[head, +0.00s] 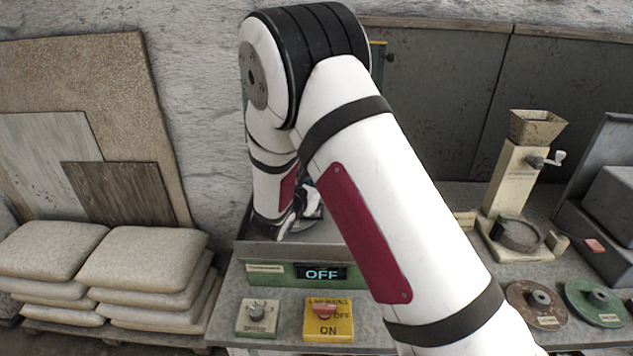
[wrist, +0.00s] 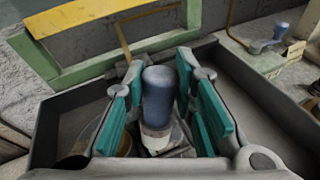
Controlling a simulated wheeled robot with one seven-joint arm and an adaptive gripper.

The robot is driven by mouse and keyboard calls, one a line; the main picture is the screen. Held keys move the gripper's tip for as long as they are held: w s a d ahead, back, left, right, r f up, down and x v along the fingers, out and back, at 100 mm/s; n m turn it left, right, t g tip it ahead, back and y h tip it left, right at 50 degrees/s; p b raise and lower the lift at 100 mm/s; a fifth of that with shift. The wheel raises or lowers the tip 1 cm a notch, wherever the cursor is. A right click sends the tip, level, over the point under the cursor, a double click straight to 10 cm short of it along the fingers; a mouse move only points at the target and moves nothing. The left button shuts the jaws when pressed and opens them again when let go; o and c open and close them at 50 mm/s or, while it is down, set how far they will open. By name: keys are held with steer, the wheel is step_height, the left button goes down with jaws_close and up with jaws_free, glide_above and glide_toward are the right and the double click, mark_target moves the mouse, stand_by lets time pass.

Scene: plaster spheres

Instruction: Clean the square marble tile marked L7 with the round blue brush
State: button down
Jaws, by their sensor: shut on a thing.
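In the wrist view my gripper (wrist: 158,76) has its teal-padded fingers on both sides of an upright, rounded blue handle with a pale lower part, which looks like the round blue brush (wrist: 158,100). The gripper is shut on it. The brush's lower end is hidden. In the head view my gripper (head: 291,217) is small and partly covered by my arm, low over a grey tray (head: 262,248). The tray's dark wall also shows in the wrist view (wrist: 262,92). I cannot make out a marble tile or an L7 mark in either view.
A hand-cranked mill (head: 514,180) and discs (head: 596,302) are right. A green frame (wrist: 85,70) rises beside the tray.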

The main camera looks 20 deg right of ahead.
steer(key=shift+s+a, duration=0.15)
steer(key=shift+s, duration=0.3)
steer(key=shift+w+d+r, duration=0.25)
steer(key=shift+w+r, duration=0.4)
steer(key=shift+r, duration=0.05)
steer(key=shift+w+d+f+b, duration=0.15)
steer(key=shift+w+f+b, duration=0.15)
steer(key=shift+w, duration=0.2)
steer(key=shift+w+d+f+b, duration=0.1)
steer(key=shift+w+f+b, duration=0.05)
steer(key=shift+w+b, duration=0.3)
steer(key=shift+r, duration=0.1)
steer(key=shift+f, duration=0.35)
